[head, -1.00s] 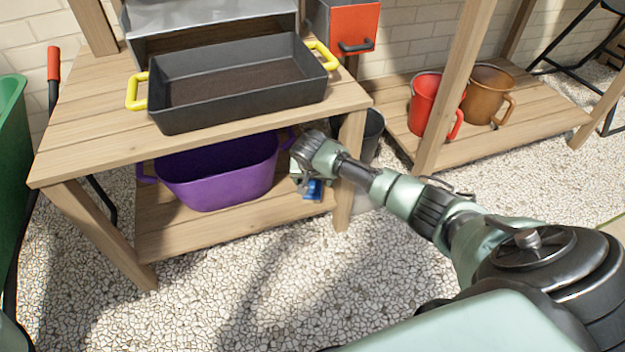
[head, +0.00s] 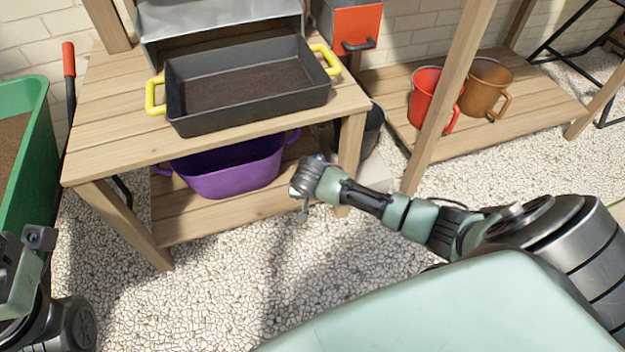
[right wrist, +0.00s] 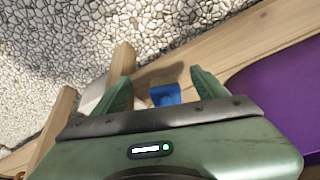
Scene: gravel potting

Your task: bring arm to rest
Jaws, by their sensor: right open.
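My right arm reaches in from the right in the head view. Its gripper (head: 303,198) hangs by the front right leg of the wooden bench, near the lower shelf. In the right wrist view the two green fingers of this gripper (right wrist: 160,88) stand apart. A small blue object (right wrist: 165,95) shows between and beyond them; I cannot tell what it rests on. Part of my left arm shows at the lower left edge of the head view, but its fingers do not show.
A dark tray (head: 250,115) with yellow handles and soil stands on the bench (head: 115,130). A purple tub (head: 235,178) sits on the lower shelf. A red mug (head: 424,92) and a brown mug (head: 484,85) stand at right. A green bin (head: 38,140) is at left. Open gravel lies in front.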

